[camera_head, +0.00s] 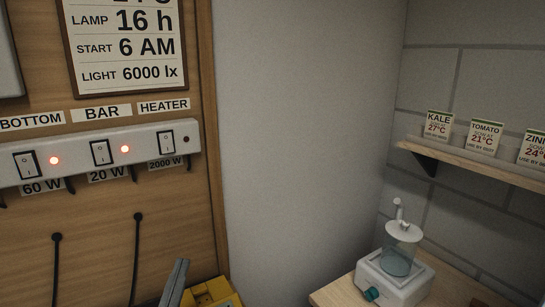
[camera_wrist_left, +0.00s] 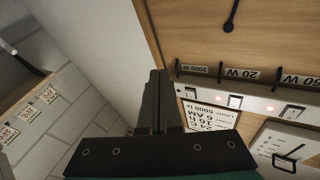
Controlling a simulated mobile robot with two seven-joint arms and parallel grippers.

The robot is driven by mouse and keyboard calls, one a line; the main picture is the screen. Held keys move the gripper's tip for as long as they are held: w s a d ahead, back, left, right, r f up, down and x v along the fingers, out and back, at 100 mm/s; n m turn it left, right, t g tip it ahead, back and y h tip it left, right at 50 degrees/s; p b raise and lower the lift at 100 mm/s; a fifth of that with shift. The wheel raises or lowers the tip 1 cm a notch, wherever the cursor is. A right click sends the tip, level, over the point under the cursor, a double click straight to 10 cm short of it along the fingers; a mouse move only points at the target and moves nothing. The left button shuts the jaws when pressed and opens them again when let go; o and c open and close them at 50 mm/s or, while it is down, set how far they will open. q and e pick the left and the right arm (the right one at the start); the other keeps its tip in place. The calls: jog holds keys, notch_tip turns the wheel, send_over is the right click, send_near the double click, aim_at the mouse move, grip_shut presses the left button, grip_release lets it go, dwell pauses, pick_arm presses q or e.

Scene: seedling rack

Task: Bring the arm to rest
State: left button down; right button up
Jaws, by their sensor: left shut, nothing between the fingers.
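My left gripper (camera_head: 180,272) shows at the lower edge of the head view, its grey fingers pointing up and shut with nothing between them. In the left wrist view its dark fingers (camera_wrist_left: 158,98) are together. It is in front of the wooden board (camera_head: 185,235), below the switch strip (camera_head: 80,155), and apart from the switches in the picture. My right gripper is not in view.
The strip has BOTTOM (camera_head: 27,165), BAR (camera_head: 100,152) and HEATER (camera_head: 166,143) switches; red lights glow beside BOTTOM and BAR, while HEATER's is dark. A yellow object (camera_head: 212,294) is beside my gripper. At right are a white device (camera_head: 396,275) and a seed-packet shelf (camera_head: 480,165).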

pick_arm(q)
jog(key=s+d+f+m+g+h, duration=0.25)
jog(key=f+g, duration=0.25)
jog(key=f, duration=0.3)
jog(key=s+a+f+n+g+y, duration=0.1)
jog(key=s+f+g, duration=0.55)
jog(key=s, duration=0.35)
jog(key=s+a+f+n+g+y, duration=0.1)
jog(key=s+f+n+g, duration=0.1)
jog(key=s+f+g, duration=0.65)
jog(key=s+f+t+b, duration=0.1)
jog(key=s+f+b, duration=0.15)
jog(key=f, duration=1.05)
jog(key=s+f+t+b, duration=0.1)
jog(key=s+f+b, duration=0.15)
jog(key=f, duration=1.05)
jog(key=s+a+f+g+b, duration=0.1)
jog(key=s+f+b, duration=0.3)
jog(key=s+f, duration=1)
notch_tip(320, 180, down, 3)
jog(key=shift+a+r+m+g+b, duration=0.1)
jog(key=shift+a+m+g+b, duration=0.25)
jog(key=shift+a, duration=0.5)
jog(key=shift+y, duration=0.25)
